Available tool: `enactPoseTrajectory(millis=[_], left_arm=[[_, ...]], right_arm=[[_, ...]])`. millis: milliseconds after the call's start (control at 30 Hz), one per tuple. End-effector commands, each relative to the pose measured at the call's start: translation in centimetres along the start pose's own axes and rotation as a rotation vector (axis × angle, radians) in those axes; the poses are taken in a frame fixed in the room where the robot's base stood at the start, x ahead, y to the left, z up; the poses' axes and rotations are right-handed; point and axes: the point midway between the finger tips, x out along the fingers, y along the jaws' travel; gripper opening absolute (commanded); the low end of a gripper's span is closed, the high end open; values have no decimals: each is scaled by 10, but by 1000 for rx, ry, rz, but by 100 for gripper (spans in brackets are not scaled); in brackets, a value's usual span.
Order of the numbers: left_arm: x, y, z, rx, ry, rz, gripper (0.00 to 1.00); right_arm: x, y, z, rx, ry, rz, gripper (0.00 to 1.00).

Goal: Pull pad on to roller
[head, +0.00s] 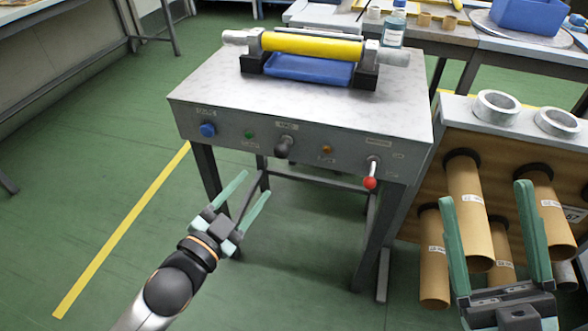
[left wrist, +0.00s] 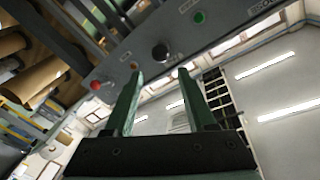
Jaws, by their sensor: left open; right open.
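The yellow roller (head: 312,45) lies across the top of the rewinder table, held between dark end blocks. A blue pad (head: 310,69) sits just in front of and below the roller. My left gripper (head: 249,190) is open and empty, in front of the table and below its control panel. In the left wrist view its two green fingers (left wrist: 161,95) stand apart with nothing between them. My right gripper (head: 491,213) is open at the lower right, in front of the rack of cardboard tubes. I cannot tell whether its fingers touch a tube.
The control panel (head: 230,135) carries a blue knob (head: 208,130), a black knob (head: 284,147) and a red-tipped lever (head: 370,182). A rack (head: 450,125) with several cardboard tubes (head: 468,205) stands at the right. A bottle (head: 394,28) stands behind the table. Green floor lies free at the left.

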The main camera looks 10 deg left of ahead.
Motion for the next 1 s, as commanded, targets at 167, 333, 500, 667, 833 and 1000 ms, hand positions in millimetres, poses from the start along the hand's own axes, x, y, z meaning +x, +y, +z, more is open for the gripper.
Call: enactPoseTrajectory(millis=[167,333,500,667,833,1000], left_arm=[[7,-1,-2,8,11,-5,56],[26,-1,-2,7,12,-5,56],[52,-1,-2,7,11,-5,56],[76,-1,-1,6,10,-5,56],[101,0,-2,6,10,-5,56],[118,0,-1,5,7,-3,56]], right_arm=[[-1,-1,-3,-3,19,-2,77],[-3,-2,0,2,16,-2,77],[-7,-4,3,9,14,-2,77],[-10,-6,7,17,12,-2,77],[-14,-8,11,27,11,-1,77],[-16,-9,14,34,9,1,77]])
